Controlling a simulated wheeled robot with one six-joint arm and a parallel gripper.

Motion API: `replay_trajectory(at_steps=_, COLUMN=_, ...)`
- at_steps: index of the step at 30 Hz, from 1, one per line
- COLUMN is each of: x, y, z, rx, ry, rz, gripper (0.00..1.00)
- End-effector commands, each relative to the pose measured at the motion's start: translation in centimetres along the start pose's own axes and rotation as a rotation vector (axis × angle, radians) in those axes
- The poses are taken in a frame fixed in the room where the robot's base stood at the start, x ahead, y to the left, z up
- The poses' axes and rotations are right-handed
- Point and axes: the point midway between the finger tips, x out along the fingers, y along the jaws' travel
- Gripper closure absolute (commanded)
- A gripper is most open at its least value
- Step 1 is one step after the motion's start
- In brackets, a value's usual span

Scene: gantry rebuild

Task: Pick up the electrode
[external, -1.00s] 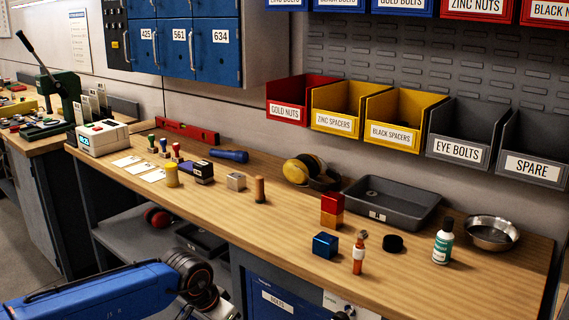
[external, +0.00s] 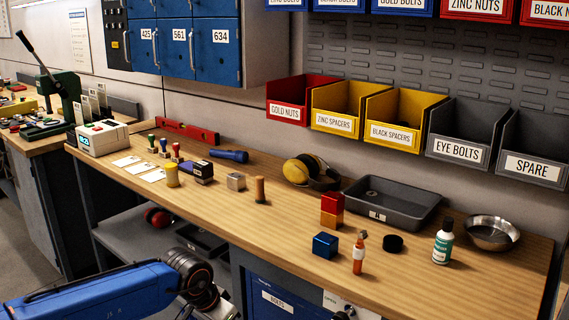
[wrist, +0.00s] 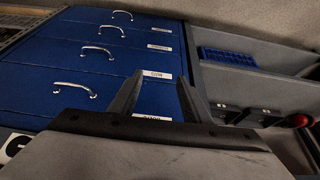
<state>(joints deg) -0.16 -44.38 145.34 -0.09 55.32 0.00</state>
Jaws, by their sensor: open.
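I cannot tell for sure which thing is the electrode. A slim upright orange-red piece with a pale band and a dark top (external: 359,254) stands near the bench's front edge and may be it. My gripper (wrist: 160,77) shows in the wrist view with its two dark fingers apart and nothing between them. It faces blue drawers below the bench top, away from the things on the bench. In the external view my blue arm is low at the bottom left, and the fingers cannot be made out there.
Around the orange-red piece are a blue cube (external: 325,245), stacked red and orange blocks (external: 332,210), a black disc (external: 392,243) and a bottle (external: 443,242). A grey tray (external: 410,223) lies behind. Blue drawers (wrist: 70,85) and an open shelf fill the wrist view. Bench front-centre is fairly clear.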

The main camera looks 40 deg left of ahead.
Motion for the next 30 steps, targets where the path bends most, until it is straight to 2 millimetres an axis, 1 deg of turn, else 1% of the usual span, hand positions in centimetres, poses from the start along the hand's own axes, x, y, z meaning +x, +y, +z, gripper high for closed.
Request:
replay_trajectory(at_steps=8, x=-0.1, y=0.0, z=-0.1, rx=0.002, ry=0.000, rz=0.001, gripper=0.57)
replay_trajectory(at_steps=11, x=-0.8, y=0.2, z=-1.0, rx=0.021, ry=-0.005, rz=0.008, gripper=0.57)
replay_trajectory(at_steps=14, x=-2.5, y=0.8, z=-3.1, rx=0.071, ry=-0.015, rz=0.027, gripper=0.57)
replay_trajectory(at_steps=17, x=-5.1, y=1.8, z=-6.3, rx=0.151, ry=-0.031, rz=0.059, gripper=0.57)
replay_trajectory(at_steps=18, x=-6.3, y=2.4, z=-7.8, rx=0.190, ry=-0.036, rz=0.076, gripper=0.57)
replay_trajectory(at_steps=20, x=-8.2, y=3.2, z=-10.0, rx=0.253, ry=-0.046, rz=0.102, gripper=0.57)
replay_trajectory(at_steps=21, x=-9.4, y=3.8, z=-11.5, rx=0.297, ry=-0.051, rz=0.121, gripper=0.57)
replay_trajectory(at_steps=23, x=-11.3, y=4.7, z=-13.7, rx=0.366, ry=-0.058, rz=0.151, gripper=0.57)
replay_trajectory(at_steps=24, x=-12.5, y=5.3, z=-15.1, rx=0.412, ry=-0.061, rz=0.170, gripper=0.57)
replay_trajectory(at_steps=29, x=-17.0, y=7.7, z=-20.2, rx=0.593, ry=-0.069, rz=0.252, gripper=0.57)
replay_trajectory(at_steps=30, x=-18.2, y=8.4, z=-21.5, rx=0.644, ry=-0.069, rz=0.273, gripper=0.57)
